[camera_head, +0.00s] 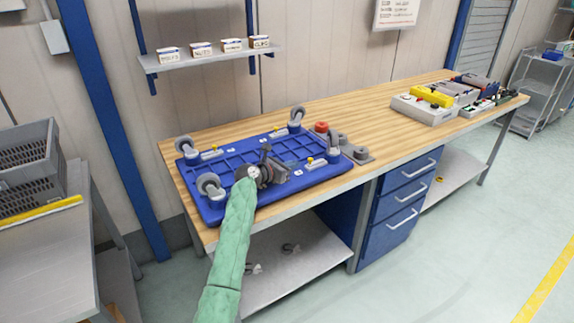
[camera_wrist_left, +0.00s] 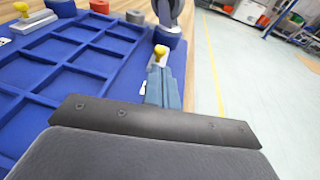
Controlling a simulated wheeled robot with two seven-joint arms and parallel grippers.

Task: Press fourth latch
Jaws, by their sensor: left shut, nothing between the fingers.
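A blue dolly plate (camera_head: 210,211) lies wheels-up on the wooden workbench, with a castor near each corner. Latches with yellow knobs show at the left (camera_head: 212,152), the back (camera_head: 276,132) and the right (camera_head: 309,162); any near the front left is hidden by my arm. My left gripper (camera_head: 287,172) is shut and empty, low over the plate's front right, pointing toward the right latch. In the left wrist view its fingertips (camera_wrist_left: 163,72) are just below a yellow knob (camera_wrist_left: 161,51), close to it; contact is unclear. Another latch (camera_wrist_left: 28,15) shows at upper left. My right gripper is out of view.
The right castor (camera_head: 332,143) stands just beyond the right latch. Grey and red round parts (camera_head: 361,154) lie on the bench beside the plate. Trays with a yellow item (camera_head: 431,96) stand farther right; the bench between is clear. A shelf (camera_head: 212,58) hangs behind.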

